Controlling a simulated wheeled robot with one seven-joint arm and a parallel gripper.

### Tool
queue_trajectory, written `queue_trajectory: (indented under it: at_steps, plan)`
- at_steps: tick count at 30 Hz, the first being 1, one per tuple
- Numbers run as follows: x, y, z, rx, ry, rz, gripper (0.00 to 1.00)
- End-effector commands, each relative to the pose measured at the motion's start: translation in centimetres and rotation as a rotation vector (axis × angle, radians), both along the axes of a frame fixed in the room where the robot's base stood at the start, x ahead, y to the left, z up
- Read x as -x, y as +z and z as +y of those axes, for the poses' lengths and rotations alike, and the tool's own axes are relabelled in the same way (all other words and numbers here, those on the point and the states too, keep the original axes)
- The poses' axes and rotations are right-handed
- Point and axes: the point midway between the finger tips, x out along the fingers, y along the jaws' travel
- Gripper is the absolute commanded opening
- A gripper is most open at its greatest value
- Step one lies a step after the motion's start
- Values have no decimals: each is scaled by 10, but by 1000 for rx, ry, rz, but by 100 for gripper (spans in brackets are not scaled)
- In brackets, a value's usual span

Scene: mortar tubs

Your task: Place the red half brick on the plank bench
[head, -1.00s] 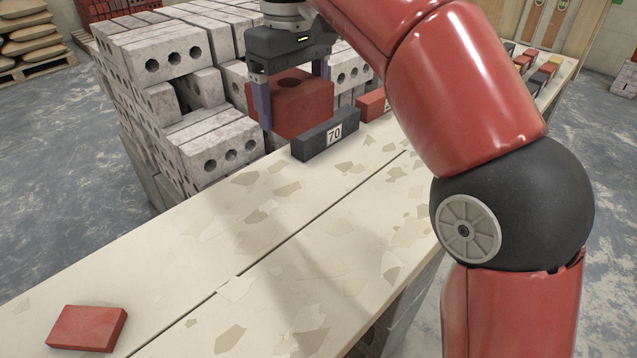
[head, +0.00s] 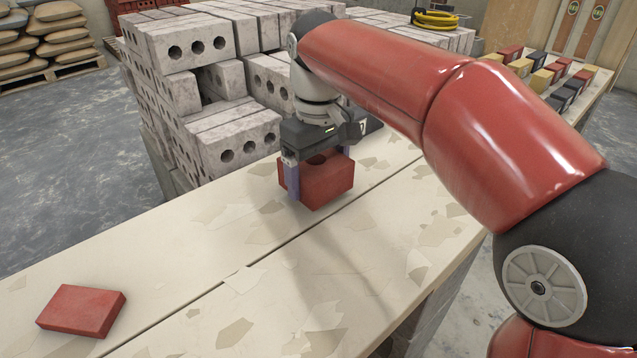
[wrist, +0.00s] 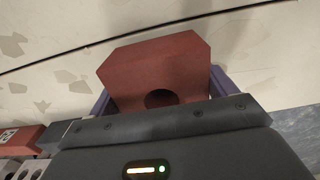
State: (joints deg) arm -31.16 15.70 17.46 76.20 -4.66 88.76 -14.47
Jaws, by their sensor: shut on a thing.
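The red half brick (head: 325,185), a short block with a round hole in its top, is between the fingers of my gripper (head: 318,178). My gripper is shut on it, with a purple finger on each side. It is over the pale, patchy plank bench (head: 250,245), near the long seam; I cannot tell whether its underside touches the planks. In the wrist view the red half brick (wrist: 155,72) sits level between the fingers, its hole partly cut off by the gripper body. The plank bench (wrist: 45,45) shows beyond it.
A flat red brick (head: 82,310) lies at the bench's near left. A dark numbered brick (head: 363,127) is mostly hidden behind my gripper. Stacked grey bricks (head: 235,140) rise behind the bench. The planks between the flat brick and my gripper are clear.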

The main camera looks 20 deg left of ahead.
Motion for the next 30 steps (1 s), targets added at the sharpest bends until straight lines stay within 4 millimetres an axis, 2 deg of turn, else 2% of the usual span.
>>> queue_trajectory:
  at_steps: [1, 3, 15, 16, 18, 19, 26, 30]
  plan:
    - [0, -9, 0, 0, 0, -1, 33]
    - [0, -15, 0, -1, 0, -2, 33]
    - [0, -20, 0, -2, 0, -2, 33]
    - [0, -20, 0, 0, 0, 0, 87]
    - [0, -20, 0, 0, 0, 0, 97]
    - [0, -20, 0, 0, 0, 0, 100]
    - [0, -19, 0, 0, 0, 0, 100]
    - [0, -6, 0, -1, 0, -2, 100]
